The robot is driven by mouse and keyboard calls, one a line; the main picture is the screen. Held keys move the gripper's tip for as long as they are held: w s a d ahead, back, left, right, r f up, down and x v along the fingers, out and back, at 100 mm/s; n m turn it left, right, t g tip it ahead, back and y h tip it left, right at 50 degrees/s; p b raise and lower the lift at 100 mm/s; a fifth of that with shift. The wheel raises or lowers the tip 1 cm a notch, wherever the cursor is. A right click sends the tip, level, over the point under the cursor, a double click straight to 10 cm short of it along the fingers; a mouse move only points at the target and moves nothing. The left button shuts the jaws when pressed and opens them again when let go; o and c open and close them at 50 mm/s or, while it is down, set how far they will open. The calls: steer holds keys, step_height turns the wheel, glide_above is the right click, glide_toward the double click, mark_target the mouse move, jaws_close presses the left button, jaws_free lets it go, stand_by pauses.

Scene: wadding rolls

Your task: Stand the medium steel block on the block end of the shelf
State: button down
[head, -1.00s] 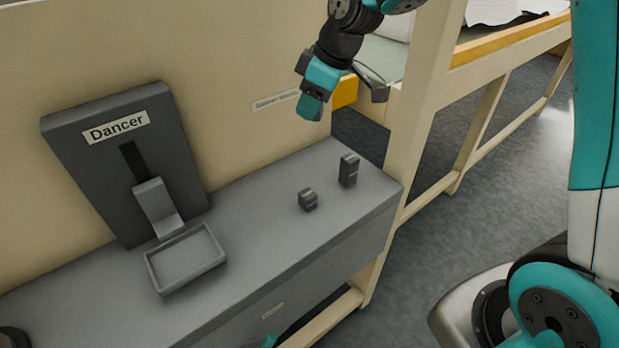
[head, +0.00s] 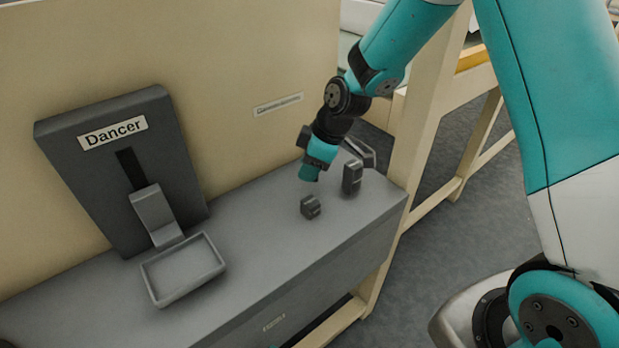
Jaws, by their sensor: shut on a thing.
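My gripper (head: 360,153) is low over the right end of the grey shelf (head: 262,235). It is shut, and its wrist hides most of the jaws. The thing between them is hard to make out; I take it to be the medium steel block. A taller dark steel block (head: 352,178) stands upright on the shelf just below the grey jaw parts in the picture. I cannot tell whether they touch. A small steel block (head: 311,207) sits to its left, apart from it and nearer the shelf's front edge.
A shallow grey tray (head: 217,268) sits at the left of the shelf, before an upright panel marked Dancer (head: 70,165). A cream wall stands behind the shelf. A cream post (head: 420,110) rises at its right end. The shelf between tray and blocks is clear.

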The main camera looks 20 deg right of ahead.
steer(key=shift+f, duration=1.75)
steer(key=shift+f, duration=0.1)
steer(key=c, duration=0.8)
jaws_free()
steer(key=v, duration=1.2)
steer(key=s+a+r+m, duration=0.2)
steer(key=s+r, duration=0.1)
steer(key=s, duration=0.5)
steer(key=s+a+r+m+g, duration=0.1)
steer(key=s+a+r, duration=0.2)
steer(key=s, duration=0.5)
steer(key=s+a+r+m+g, duration=0.1)
steer(key=s+a+r+m, duration=0.1)
steer(key=s, duration=0.7)
steer(key=shift+s+a+r+m, duration=0.15)
steer(key=shift+a+r, duration=0.15)
steer(key=shift+r, duration=0.2)
steer(key=shift+w+a+r+m, duration=0.15)
steer(key=shift+a+r, duration=0.15)
steer(key=shift+r, duration=0.15)
